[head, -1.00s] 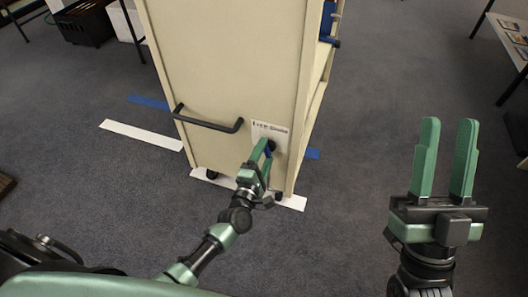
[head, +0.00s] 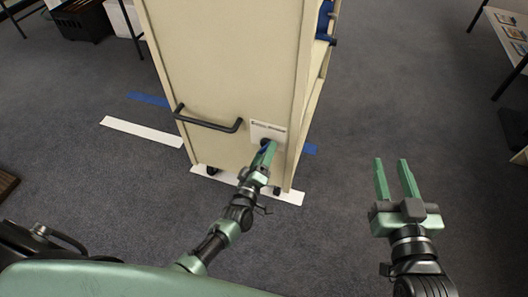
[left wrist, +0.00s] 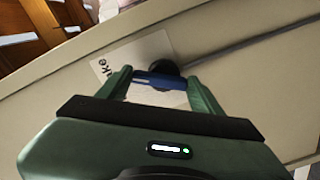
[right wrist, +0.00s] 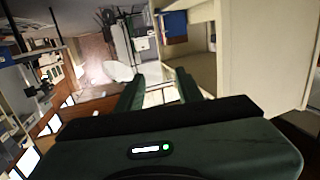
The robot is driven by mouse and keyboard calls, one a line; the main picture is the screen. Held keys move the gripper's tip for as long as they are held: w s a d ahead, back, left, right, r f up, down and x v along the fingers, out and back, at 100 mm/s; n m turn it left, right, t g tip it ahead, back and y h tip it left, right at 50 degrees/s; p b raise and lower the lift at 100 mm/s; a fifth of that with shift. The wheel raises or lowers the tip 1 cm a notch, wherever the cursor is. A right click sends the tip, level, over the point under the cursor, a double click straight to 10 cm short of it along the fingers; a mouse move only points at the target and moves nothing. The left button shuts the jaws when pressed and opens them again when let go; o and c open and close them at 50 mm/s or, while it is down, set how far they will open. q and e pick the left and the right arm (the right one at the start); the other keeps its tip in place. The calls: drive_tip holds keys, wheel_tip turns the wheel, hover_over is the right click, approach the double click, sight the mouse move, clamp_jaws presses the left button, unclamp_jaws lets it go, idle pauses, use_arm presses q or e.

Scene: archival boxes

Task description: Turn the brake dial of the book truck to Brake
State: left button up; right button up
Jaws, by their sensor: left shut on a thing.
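The cream book truck (head: 225,75) stands with its end panel facing me. A pale label plate (head: 268,128) sits low on the panel at the right. The brake dial's black hub (left wrist: 164,67) and blue handle (left wrist: 158,81) show in the left wrist view, in front of the plate. Letters ending in "ake" are legible on the plate there; the dial's exact setting is unclear. My left gripper (head: 266,153) is shut on the blue handle, which lies between its fingers (left wrist: 160,90). My right gripper (head: 391,172) is open and empty, right of the truck.
A black bar handle (head: 208,122) sticks out of the panel left of the plate. White floor tape (head: 140,132) and blue tape (head: 148,100) lie on the grey carpet. Dark crates (head: 85,20) stand at the back left, and a table (head: 505,35) at the right.

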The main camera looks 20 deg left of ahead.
use_arm(q)
drive_tip(key=shift+m, duration=0.4)
use_arm(e)
drive_tip(key=shift+s+d+f+g, duration=0.15)
drive_tip(key=shift+f+g, duration=0.25)
drive_tip(key=shift+f, duration=0.3)
use_arm(q)
drive_tip(key=shift+f, duration=0.1)
drive_tip(key=o, duration=1.4)
drive_tip(key=shift+c, duration=0.2)
drive_tip(key=s+p, duration=0.2)
drive_tip(key=s, duration=0.6)
use_arm(e)
drive_tip(key=s+d+f+g+h, duration=0.2)
drive_tip(key=s+f+g, duration=0.2)
drive_tip(key=f, duration=0.4)
drive_tip(key=shift+s+d+f+g, duration=0.2)
drive_tip(key=shift+s+g, duration=0.05)
drive_tip(key=shift+g, duration=0.45)
